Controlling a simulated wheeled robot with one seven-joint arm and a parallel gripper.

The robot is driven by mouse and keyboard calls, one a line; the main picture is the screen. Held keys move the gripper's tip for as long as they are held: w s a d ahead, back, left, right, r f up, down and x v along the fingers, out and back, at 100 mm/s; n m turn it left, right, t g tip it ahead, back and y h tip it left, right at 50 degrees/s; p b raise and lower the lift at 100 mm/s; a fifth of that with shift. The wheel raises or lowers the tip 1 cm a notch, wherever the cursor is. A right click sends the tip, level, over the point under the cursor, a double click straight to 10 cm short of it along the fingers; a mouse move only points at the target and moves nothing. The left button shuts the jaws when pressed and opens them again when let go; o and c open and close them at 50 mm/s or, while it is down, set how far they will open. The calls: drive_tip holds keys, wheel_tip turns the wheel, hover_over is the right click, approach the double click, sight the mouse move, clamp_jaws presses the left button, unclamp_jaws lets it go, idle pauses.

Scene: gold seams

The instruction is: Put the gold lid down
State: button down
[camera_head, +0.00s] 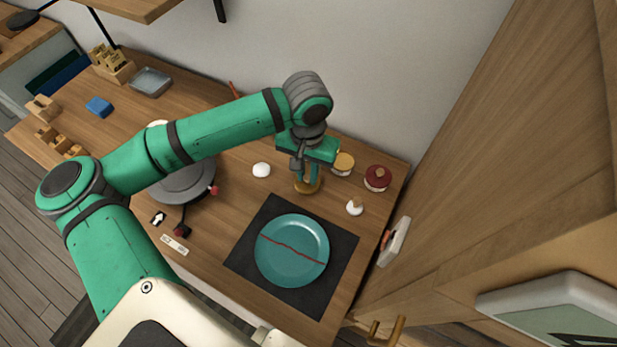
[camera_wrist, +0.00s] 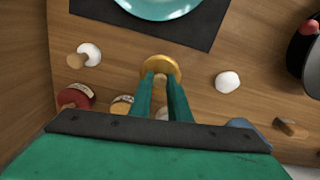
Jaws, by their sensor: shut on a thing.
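The gold lid (camera_wrist: 161,66) is a round gold disc with a small wooden knob. In the wrist view it is at the tips of my gripper (camera_wrist: 160,80), whose green fingers are shut on the knob. In the head view the gold lid (camera_head: 309,187) is under my gripper (camera_head: 306,176), low over the wooden table behind the dark mat. I cannot tell whether the lid touches the table. A jar with a gold rim (camera_head: 343,161) stands just right of my gripper; it is partly hidden in the wrist view.
A teal plate with a red seam (camera_head: 292,250) lies on the dark mat (camera_head: 248,258). A red jar (camera_head: 377,177), a small white-topped piece (camera_head: 355,208) and a white lump (camera_head: 261,170) stand nearby. A grey turntable (camera_head: 182,185) is at left. Bare wood lies between them.

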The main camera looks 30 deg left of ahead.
sight(308, 175)
drive_tip(key=shift+w+f, duration=0.15)
drive_tip(key=shift+f, duration=0.8)
drive_tip(key=shift+w+f, duration=0.15)
drive_tip(key=shift+f, duration=0.8)
drive_tip(key=shift+f, duration=0.1)
drive_tip(key=c, duration=1.7)
unclamp_jaws()
drive_tip(key=shift+a+f, duration=0.1)
drive_tip(key=shift+o, duration=0.2)
wheel_tip(308, 175, up, 12)
drive_tip(key=shift+r, duration=0.25)
